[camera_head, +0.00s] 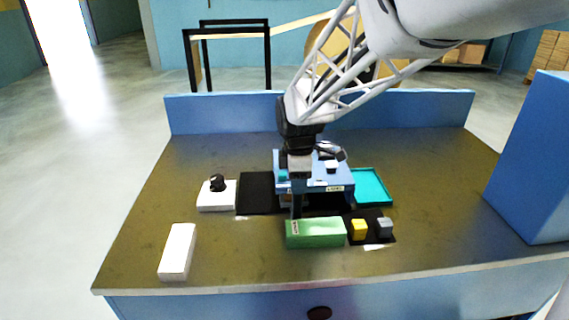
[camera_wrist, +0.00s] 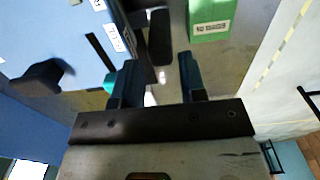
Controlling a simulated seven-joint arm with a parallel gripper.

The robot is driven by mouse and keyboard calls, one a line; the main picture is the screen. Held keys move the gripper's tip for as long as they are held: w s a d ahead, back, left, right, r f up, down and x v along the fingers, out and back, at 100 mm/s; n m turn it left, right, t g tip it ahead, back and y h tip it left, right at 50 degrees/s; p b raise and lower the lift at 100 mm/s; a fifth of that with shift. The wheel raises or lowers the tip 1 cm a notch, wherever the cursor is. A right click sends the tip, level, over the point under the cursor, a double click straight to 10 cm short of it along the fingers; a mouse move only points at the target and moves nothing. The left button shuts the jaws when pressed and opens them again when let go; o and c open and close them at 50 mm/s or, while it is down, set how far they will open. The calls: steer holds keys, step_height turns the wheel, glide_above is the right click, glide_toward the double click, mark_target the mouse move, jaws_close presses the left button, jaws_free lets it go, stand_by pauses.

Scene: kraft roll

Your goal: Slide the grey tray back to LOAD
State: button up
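A blue raised station (camera_head: 345,180) stands mid-table with a white label on its front edge; it also shows in the wrist view (camera_wrist: 65,25). The labels are too small to read, so I cannot tell which spot is LOAD. I cannot clearly pick out the grey tray; the space beneath the station is dark and partly hidden by my arm. My gripper (camera_head: 297,212) points down at the station's front, behind the green box. In the wrist view my gripper (camera_wrist: 157,62) has its fingers apart, with a dark rounded bar (camera_wrist: 160,38) beyond the gap. I see nothing held.
A green box (camera_head: 315,234) stands close in front of my gripper. Yellow (camera_head: 358,229) and grey (camera_head: 385,227) blocks are to its right. A teal tray (camera_head: 372,187) lies right of the station. A black mat (camera_head: 257,193) and white block (camera_head: 177,251) are left. The front-left table is mostly clear.

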mark_target(297, 198)
steer(key=shift+f, duration=2.9)
jaws_close()
